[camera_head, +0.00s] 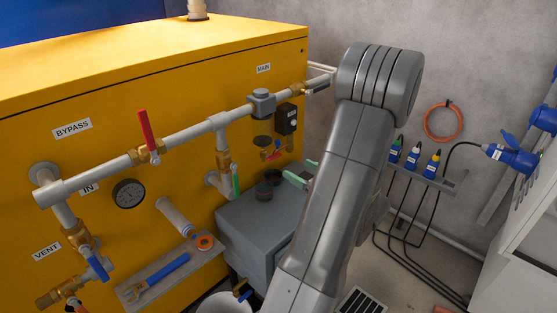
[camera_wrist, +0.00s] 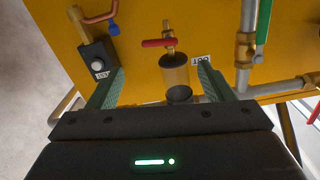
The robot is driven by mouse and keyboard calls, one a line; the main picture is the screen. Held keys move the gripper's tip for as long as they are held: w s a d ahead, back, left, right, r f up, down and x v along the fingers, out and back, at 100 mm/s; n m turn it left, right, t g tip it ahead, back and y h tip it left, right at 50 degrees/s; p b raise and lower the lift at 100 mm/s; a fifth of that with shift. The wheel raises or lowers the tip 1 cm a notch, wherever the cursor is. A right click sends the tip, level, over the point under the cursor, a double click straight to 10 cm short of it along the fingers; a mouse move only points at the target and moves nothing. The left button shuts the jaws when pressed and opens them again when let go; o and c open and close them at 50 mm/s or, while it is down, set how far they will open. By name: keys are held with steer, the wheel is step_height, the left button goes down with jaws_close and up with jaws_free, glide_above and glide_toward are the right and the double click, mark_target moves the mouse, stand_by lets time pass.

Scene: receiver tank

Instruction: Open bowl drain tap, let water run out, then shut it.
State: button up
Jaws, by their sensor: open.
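The bowl drain tap (camera_wrist: 165,43) has a red lever lying crosswise on a brass stem. It sits at the end of an amber, cylinder-shaped bowl (camera_wrist: 174,72) in the wrist view, which is turned upside down. In the head view, the red lever of the tap (camera_head: 273,154) shows under the main pipe, partly crowded by brass fittings. My gripper (camera_wrist: 157,85) is open and empty, with one green finger to each side of the bowl and tap, not touching the lever. In the head view, the gripper (camera_head: 299,176) is mostly hidden behind my arm.
A black box (camera_wrist: 98,58) is close to the left finger in the wrist view. A green-levered valve (camera_wrist: 263,22) is at right. In the head view, a grey cabinet (camera_head: 240,222) stands below, with a white bucket (camera_head: 222,304) beside it. A red-levered valve (camera_head: 147,135) is on the main pipe.

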mark_target(276, 157)
steer(key=b+x, duration=0.1)
steer(key=x, duration=0.8)
steer(key=shift+a+f, duration=0.1)
